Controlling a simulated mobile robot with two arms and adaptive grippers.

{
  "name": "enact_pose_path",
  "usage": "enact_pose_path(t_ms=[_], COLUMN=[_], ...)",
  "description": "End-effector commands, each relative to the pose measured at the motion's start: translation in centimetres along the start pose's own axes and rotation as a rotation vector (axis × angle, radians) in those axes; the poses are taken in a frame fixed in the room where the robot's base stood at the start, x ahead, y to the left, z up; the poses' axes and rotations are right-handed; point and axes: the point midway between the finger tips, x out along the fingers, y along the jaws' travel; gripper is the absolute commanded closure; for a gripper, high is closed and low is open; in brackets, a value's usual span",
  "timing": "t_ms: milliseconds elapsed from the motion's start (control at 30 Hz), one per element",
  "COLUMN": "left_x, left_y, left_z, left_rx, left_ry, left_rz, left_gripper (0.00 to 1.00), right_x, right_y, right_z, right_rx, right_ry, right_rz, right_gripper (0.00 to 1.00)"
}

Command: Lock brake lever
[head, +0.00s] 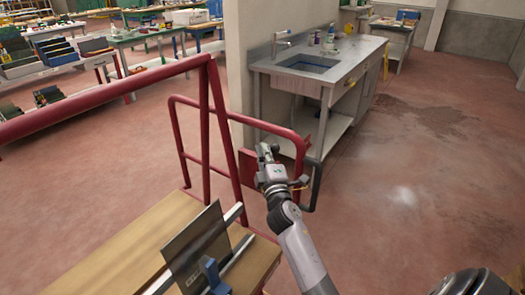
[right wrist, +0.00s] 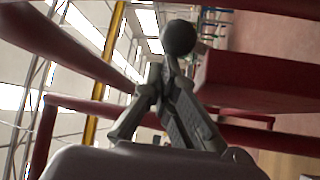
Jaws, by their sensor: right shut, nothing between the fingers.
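My right gripper (head: 266,152) is shut and empty, beside the red frame of a cart in the head view. In the right wrist view its fingers (right wrist: 157,75) meet close to a dark round knob (right wrist: 179,37), which looks like the end of the brake lever. The knob lies just beyond the fingertips; I cannot tell whether they touch. The lever's shaft is hidden behind the fingers. A red plate (head: 250,165) stands just left of the gripper in the head view. My left gripper is not in view.
A dark upright bar (head: 318,165) stands right of the gripper. A sink bench (head: 320,65) stands behind. The floor at right (head: 420,170) is clear.

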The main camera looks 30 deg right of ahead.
Motion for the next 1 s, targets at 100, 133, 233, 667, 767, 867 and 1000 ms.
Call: enact_pose_path(t_ms=[100, 133, 233, 667, 767, 867, 1000], left_x=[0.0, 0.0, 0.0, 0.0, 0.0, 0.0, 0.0], left_y=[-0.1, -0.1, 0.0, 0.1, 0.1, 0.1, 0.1], left_z=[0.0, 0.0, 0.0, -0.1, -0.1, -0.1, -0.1], left_rx=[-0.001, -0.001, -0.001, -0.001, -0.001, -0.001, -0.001], left_ry=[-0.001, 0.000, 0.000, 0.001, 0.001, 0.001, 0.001], left_rz=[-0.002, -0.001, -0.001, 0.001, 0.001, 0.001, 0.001], left_gripper=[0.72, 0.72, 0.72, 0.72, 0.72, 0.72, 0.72], right_x=[-0.8, -1.2, -3.0, -11.0, -11.8, -12.0, -12.0], right_y=[-0.1, -0.1, -0.2, -0.1, -0.1, 0.0, 0.0], right_z=[0.1, 0.1, 0.1, 0.0, 0.0, 0.0, 0.0], right_rx=[0.000, 0.000, 0.000, 0.002, 0.000, -0.001, -0.001], right_ry=[-0.002, -0.002, -0.002, -0.001, -0.001, -0.001, 0.000], right_rz=[-0.002, -0.002, -0.003, -0.002, -0.002, 0.000, 0.000], right_gripper=[1.00, 1.00, 1.00, 1.00, 1.00, 1.00, 1.00])
